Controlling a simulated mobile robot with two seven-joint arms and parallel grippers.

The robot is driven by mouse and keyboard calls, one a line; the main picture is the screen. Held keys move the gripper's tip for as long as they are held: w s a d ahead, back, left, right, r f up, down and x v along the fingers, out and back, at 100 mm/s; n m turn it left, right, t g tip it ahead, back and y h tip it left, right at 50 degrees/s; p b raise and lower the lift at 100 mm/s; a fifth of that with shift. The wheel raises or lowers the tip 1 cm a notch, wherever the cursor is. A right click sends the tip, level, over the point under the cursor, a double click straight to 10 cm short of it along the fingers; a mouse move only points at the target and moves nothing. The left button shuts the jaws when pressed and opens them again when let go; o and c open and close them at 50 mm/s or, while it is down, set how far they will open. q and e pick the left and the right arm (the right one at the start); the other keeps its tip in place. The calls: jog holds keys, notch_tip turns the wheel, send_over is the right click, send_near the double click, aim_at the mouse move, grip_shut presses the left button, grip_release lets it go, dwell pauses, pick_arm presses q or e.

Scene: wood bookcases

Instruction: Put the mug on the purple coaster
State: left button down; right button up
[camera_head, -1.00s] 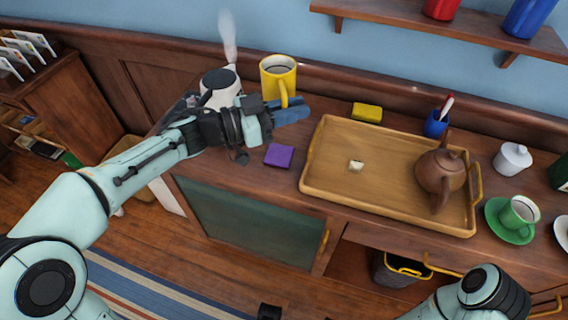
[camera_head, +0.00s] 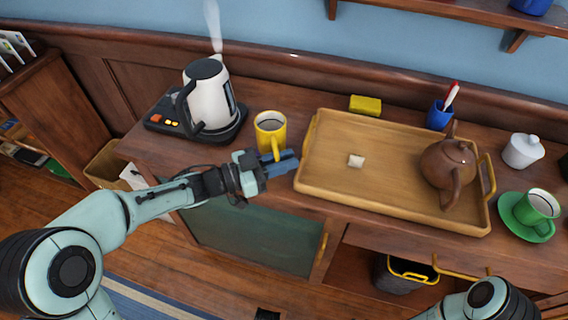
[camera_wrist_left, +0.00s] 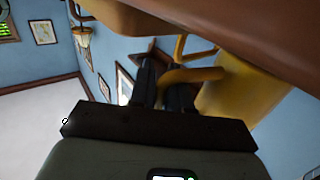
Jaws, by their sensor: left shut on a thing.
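The yellow mug (camera_head: 270,133) with dark contents is upright over the counter, left of the wooden tray. My left gripper (camera_head: 284,164) is shut on its handle from the front. In the left wrist view, the handle of the mug (camera_wrist_left: 238,88) passes between the fingers of the left gripper (camera_wrist_left: 164,85). The purple coaster does not show; the mug and gripper cover the area where it lay. I cannot tell whether the mug touches a surface. My right gripper is out of view.
The wooden tray (camera_head: 335,190) with a brown teapot (camera_head: 446,164) stands close right of the mug. A steaming white kettle (camera_head: 208,98) is at the left. A yellow sponge (camera_head: 365,104), blue pen cup (camera_head: 439,115) and green cup (camera_head: 540,205) are also on the counter.

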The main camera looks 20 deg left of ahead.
pick_arm(q)
jog(key=shift+f, duration=0.15)
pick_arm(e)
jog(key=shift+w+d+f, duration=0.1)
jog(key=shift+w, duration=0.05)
pick_arm(q)
jog(key=shift+f, duration=0.15)
jog(key=c, duration=1.5)
grip_release()
jog(key=shift+f, duration=0.15)
jog(key=o, duration=0.4)
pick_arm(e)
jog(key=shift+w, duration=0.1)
pick_arm(q)
jog(key=shift+r, duration=0.2)
jog(key=shift+s+a+r, duration=0.1)
jog(key=shift+s+a, duration=0.1)
jog(key=shift+a, duration=0.05)
jog(key=p+v, duration=0.2)
jog(key=v, duration=0.9)
jog(key=shift+s+a, duration=0.15)
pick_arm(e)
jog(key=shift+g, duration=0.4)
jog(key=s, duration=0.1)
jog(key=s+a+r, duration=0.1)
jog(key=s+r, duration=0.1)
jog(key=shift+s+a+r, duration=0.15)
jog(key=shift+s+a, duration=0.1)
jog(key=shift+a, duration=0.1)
